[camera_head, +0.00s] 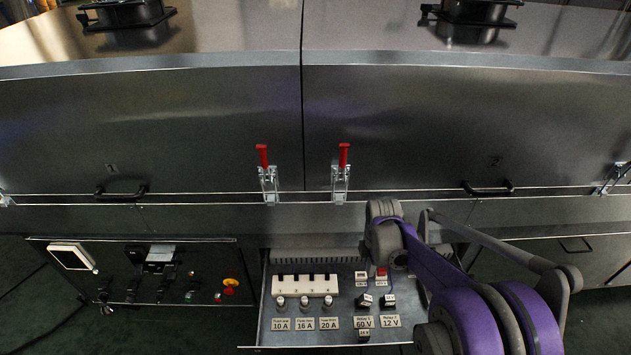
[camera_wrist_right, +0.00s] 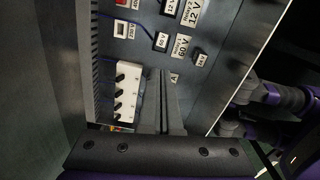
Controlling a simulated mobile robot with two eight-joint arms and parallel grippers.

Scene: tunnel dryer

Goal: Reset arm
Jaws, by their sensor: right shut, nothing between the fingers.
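My right arm (camera_head: 450,275), purple and grey, comes in from the lower right in the head view. Its grey wrist end (camera_head: 384,228) is over the upper right part of the open electrical drawer (camera_head: 340,338). In the right wrist view my right gripper (camera_wrist_right: 166,75) points into the drawer, its two dark fingers together and empty. The fingertips pass beside the white breaker block; I cannot tell whether they touch anything. My left gripper is in neither view.
The drawer holds a white breaker block (camera_head: 305,285), fuses and labelled relays (camera_head: 365,301). A control panel (camera_head: 150,270) is at left. Above are steel dryer doors (camera_head: 150,125) with red-handled latches (camera_head: 343,155) and black handles (camera_head: 488,190). Purple-grey parts (camera_wrist_right: 268,95) of mine show in the wrist view.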

